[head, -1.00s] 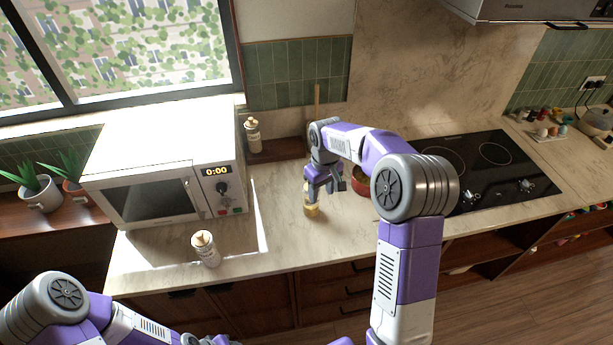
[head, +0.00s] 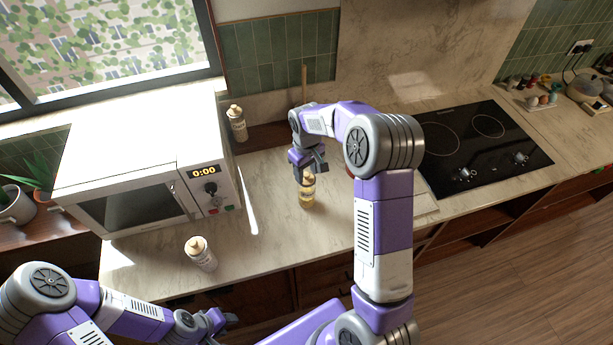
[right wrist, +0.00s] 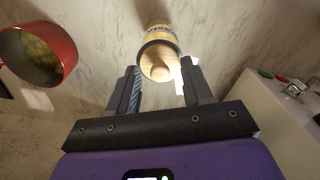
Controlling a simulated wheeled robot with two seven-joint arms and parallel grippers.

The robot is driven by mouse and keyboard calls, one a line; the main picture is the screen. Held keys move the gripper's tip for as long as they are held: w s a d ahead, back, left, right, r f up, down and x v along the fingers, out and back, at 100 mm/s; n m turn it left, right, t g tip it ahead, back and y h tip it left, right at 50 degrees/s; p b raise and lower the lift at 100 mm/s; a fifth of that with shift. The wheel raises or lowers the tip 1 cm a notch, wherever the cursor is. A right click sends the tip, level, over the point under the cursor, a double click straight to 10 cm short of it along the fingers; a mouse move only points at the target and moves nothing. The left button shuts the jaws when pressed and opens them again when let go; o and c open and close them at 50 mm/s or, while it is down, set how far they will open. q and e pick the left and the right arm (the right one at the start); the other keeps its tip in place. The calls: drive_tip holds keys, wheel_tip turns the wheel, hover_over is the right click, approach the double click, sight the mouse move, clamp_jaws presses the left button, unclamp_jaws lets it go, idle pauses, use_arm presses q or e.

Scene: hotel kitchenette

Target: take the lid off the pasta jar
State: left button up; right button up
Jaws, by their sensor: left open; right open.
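The pasta jar (head: 307,194), a small clear jar with yellowish contents, stands upright on the counter below my right gripper (head: 310,167). In the right wrist view, its round wooden lid (right wrist: 158,62) is on the jar and faces the camera. My right gripper (right wrist: 160,76) is open, with one finger on each side of the lid in the picture; I cannot tell whether they touch it. In the head view, the gripper partly hides the jar's top. My left gripper (head: 212,321) is open and empty, low in front of the counter.
A microwave (head: 140,165) stands left of the jar. A red pot (right wrist: 62,40) is beside the jar. The cooktop (head: 480,150) is at right.

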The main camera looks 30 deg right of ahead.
drive_tip(key=shift+c, duration=0.5)
clamp_jaws()
